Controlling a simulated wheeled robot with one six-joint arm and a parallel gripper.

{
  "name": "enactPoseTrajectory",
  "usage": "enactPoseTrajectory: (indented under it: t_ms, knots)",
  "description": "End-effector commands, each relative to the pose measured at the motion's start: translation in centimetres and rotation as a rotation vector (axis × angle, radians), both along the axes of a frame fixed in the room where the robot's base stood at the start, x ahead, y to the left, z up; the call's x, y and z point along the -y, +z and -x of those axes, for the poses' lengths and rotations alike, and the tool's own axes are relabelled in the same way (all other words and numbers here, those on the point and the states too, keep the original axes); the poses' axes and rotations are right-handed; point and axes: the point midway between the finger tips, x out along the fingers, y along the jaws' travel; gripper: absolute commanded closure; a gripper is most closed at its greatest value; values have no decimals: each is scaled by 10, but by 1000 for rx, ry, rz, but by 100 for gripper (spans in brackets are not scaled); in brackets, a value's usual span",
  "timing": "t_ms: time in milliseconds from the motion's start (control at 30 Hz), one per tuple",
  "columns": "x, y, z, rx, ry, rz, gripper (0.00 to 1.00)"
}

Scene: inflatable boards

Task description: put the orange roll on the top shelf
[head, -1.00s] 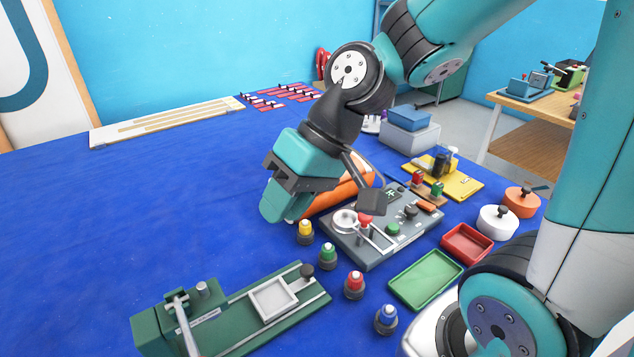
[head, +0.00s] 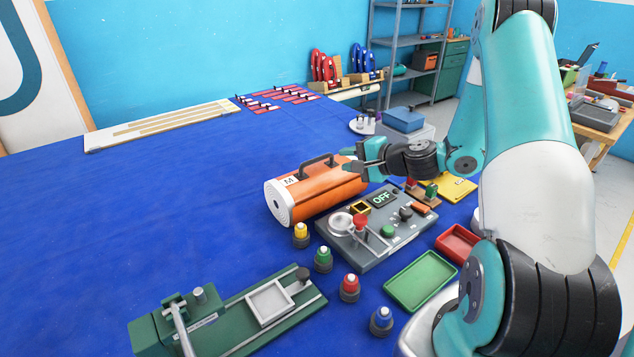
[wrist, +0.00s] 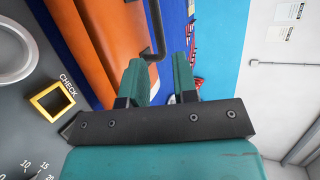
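My gripper (head: 354,164) is at the roll's right end, by the handle. In the wrist view my gripper (wrist: 157,80) has its teal fingers apart, with the end of the handle (wrist: 155,40) at the gap between the fingertips and the roll (wrist: 100,35) to the left. Whether they touch is unclear. The grey metal shelf unit (head: 412,41) stands at the back; its top level is at the picture's upper edge.
The control panel (head: 375,235) reading "OFF" stands right in front of the roll. Several coloured knobs, a green tray (head: 421,281), a red tray (head: 458,242) and a blue box (head: 403,120) are nearby.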

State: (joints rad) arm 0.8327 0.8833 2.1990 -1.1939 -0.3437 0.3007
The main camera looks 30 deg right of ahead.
Motion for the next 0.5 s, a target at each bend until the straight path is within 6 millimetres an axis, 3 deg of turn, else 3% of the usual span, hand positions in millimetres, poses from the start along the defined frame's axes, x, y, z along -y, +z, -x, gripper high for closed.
enactPoseTrajectory:
  t_ms: [200,500]
  knots:
    - [-15,-11,-36,-1,5,1,73]
    - [-22,-20,-58,-2,5,1,73]
